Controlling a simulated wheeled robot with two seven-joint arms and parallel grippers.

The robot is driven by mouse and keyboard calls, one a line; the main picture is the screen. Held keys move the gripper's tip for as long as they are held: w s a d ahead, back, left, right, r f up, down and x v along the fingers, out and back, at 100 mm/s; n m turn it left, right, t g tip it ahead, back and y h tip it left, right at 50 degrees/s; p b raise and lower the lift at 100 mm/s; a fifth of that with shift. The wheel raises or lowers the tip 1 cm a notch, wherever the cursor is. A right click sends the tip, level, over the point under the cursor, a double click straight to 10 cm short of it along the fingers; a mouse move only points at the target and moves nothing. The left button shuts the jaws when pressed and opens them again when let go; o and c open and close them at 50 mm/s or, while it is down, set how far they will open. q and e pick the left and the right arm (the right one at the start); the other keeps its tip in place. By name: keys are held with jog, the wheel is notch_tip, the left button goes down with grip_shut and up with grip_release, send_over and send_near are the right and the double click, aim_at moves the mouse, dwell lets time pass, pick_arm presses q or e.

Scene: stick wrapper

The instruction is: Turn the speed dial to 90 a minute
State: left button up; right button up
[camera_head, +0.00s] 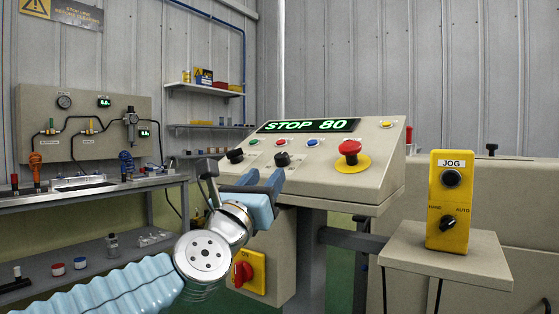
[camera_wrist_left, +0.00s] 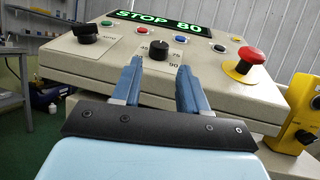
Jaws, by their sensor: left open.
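The speed dial (camera_head: 282,159) is a black knob on the sloped face of the beige control panel (camera_head: 380,176). In the left wrist view the dial (camera_wrist_left: 159,51) has numbers around it, among them 45 and 90; its pointer is too small to read surely. The green display (camera_head: 306,126) above it reads STOP 80. My left gripper (camera_head: 263,178) is open and empty at the panel's lower front edge. In the left wrist view its two blue fingers (camera_wrist_left: 159,72) point at the dial, one to each side of it, apparently short of it. My right gripper is not in view.
A red mushroom button (camera_head: 349,148) is right of the dial, and another black knob (camera_head: 235,155) is left. Small coloured buttons sit above the dial. A yellow JOG box (camera_head: 450,200) stands on a ledge at right. A red switch (camera_head: 243,274) is below the panel.

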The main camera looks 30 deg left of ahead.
aim_at(279, 160)
pick_arm(q)
jog(key=p+x, duration=0.1)
jog(key=x, duration=0.6)
jog(key=shift+w, duration=0.1)
